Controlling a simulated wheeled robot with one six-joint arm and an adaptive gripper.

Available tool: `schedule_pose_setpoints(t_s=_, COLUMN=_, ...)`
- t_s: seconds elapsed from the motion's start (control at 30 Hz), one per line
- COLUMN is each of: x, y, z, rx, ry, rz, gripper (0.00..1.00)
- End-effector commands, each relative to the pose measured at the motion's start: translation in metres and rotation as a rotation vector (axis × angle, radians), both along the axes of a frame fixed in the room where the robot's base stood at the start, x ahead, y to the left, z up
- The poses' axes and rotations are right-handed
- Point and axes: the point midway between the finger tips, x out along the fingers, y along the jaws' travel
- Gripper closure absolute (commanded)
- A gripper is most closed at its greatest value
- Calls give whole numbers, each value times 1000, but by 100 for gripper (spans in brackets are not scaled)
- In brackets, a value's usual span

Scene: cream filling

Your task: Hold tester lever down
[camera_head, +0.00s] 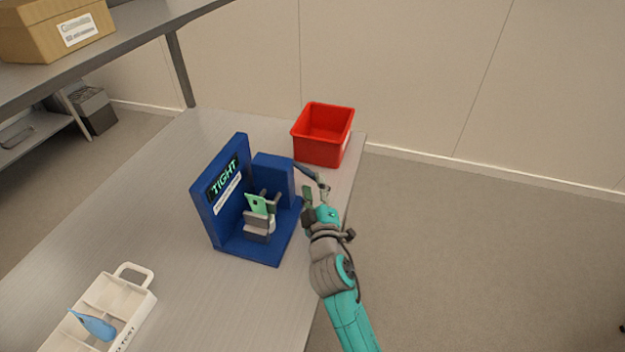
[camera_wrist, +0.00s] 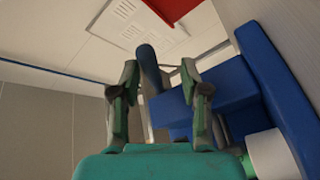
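The blue tester (camera_head: 222,210) stands on the table, and its display reads "TIGHT". A light green tube (camera_head: 257,204) sits in its grey holder (camera_head: 258,228). The tester's dark lever (camera_head: 307,171) sticks out to the right from the blue block and slopes down. My gripper (camera_head: 317,190) is at the lever's outer end. In the wrist view my gripper (camera_wrist: 160,72) has its two fingers spread apart. The lever (camera_wrist: 149,68) shows between them, nearer the left finger; I cannot tell whether it touches.
A red bin (camera_head: 323,136) stands behind the tester at the table's back edge. A white divided tray (camera_head: 108,295) with a blue tube (camera_head: 95,325) lies at the front left. A cardboard box (camera_head: 50,28) is on the upper shelf. The table (camera_head: 170,250) between tray and tester is clear.

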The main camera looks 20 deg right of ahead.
Motion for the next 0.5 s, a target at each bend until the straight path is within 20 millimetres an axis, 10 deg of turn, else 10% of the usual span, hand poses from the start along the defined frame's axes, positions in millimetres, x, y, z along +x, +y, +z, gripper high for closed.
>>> schedule_pose_setpoints(t_s=0.5, x=-80, y=15, z=-9, rx=-1, ry=2, rz=0, gripper=56)
